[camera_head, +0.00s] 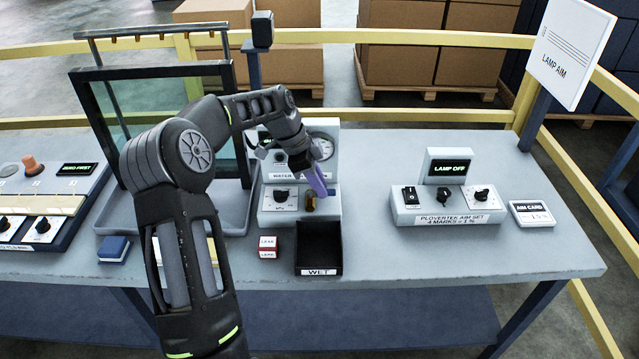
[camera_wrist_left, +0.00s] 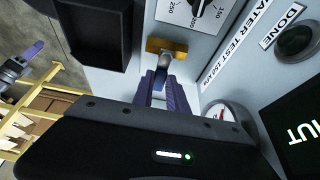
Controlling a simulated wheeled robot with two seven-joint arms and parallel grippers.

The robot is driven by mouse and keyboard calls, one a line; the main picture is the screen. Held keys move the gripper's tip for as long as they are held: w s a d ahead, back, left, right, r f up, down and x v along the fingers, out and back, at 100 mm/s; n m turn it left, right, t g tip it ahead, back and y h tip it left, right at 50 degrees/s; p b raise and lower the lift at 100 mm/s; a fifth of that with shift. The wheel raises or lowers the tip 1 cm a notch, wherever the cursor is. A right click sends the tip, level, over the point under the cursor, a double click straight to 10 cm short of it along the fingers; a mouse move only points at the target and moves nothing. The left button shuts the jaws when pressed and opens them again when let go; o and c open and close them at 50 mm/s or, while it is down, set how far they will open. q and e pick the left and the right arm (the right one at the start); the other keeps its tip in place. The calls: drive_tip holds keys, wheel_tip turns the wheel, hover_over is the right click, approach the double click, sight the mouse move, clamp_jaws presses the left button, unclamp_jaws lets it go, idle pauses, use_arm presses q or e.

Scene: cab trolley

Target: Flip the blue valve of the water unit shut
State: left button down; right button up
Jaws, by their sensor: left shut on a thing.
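The water unit (camera_head: 331,200) stands mid-table in the head view, with a gauge, a dial and a brass valve body (camera_head: 309,200) on its front. My left gripper (camera_head: 318,181) reaches down in front of it with purple fingers. In the left wrist view the brass valve body (camera_wrist_left: 167,47) shows just beyond the fingers. The blue valve handle (camera_wrist_left: 160,78) lies between the fingertips, and the left gripper (camera_wrist_left: 157,88) is shut on it. Much of the handle is hidden by the fingers. My right gripper (camera_wrist_left: 24,58) shows at the left edge of the wrist view.
A black tray marked WET (camera_head: 319,270) and a small red-and-white block (camera_head: 268,247) sit in front of the unit. A framed glass panel (camera_head: 100,130) stands behind my left arm. The lamp aim set (camera_head: 445,207) is to the right, with clear table between.

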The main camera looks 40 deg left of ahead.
sight(307, 193)
idle(0.3)
use_arm(q)
drive_tip(key=c, duration=1.3)
unclamp_jaws()
drive_tip(key=shift+r, duration=0.1)
drive_tip(key=b+v, duration=0.1)
drive_tip(key=v, duration=0.6)
drive_tip(key=shift+a+r, duration=0.15)
drive_tip(key=shift+r, duration=0.1)
